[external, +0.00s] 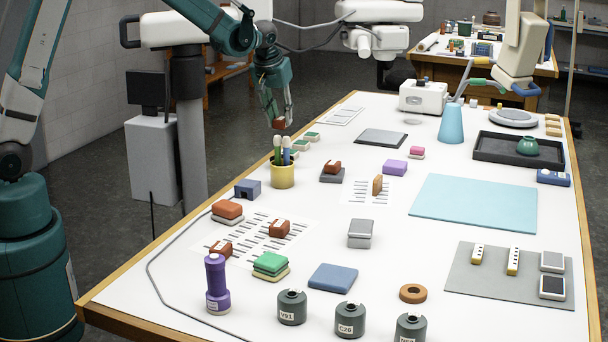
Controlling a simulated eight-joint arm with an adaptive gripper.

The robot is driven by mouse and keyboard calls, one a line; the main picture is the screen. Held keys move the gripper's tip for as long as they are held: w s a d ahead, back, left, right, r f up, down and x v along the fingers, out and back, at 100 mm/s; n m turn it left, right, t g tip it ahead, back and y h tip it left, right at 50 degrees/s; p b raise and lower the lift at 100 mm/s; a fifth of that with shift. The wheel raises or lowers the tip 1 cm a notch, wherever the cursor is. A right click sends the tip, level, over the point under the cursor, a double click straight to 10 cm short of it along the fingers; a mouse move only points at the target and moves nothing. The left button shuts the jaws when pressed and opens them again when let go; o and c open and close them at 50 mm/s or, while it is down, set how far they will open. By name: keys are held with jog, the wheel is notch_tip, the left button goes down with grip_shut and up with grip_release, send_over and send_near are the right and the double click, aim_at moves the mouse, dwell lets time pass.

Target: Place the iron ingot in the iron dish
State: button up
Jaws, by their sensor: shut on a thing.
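My gripper (279,117) is above the far left part of the table, pointing down. It is shut on a small reddish-brown block (279,124), held above the table behind the yellow cup. The block is small and partly hidden by the fingers; I cannot read a label on it. Similar reddish-brown blocks stand on a printed sheet, one with a white label (279,229) and another nearer the front (220,249). One block (333,167) sits on a dark grey base (332,178), and another (228,209) on a pale base (228,220). I cannot tell which item is the iron dish.
A yellow cup (283,176) with upright tools stands just in front of my gripper, beside small green-topped blocks (302,145). A purple cylinder (216,283) and labelled dark pots (292,308) stand at the front. The blue mat (474,204) is bare.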

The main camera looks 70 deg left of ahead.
aim_at(281, 129)
jog(key=shift+f, duration=2.3)
jog(key=shift+f, duration=0.15)
jog(key=shift+f, duration=1.95)
jog(key=shift+f+b, duration=0.45)
jog(key=shift+f, duration=0.15)
jog(key=o, duration=1.1)
jog(key=shift+o, duration=0.2)
jog(key=shift+r, duration=0.1)
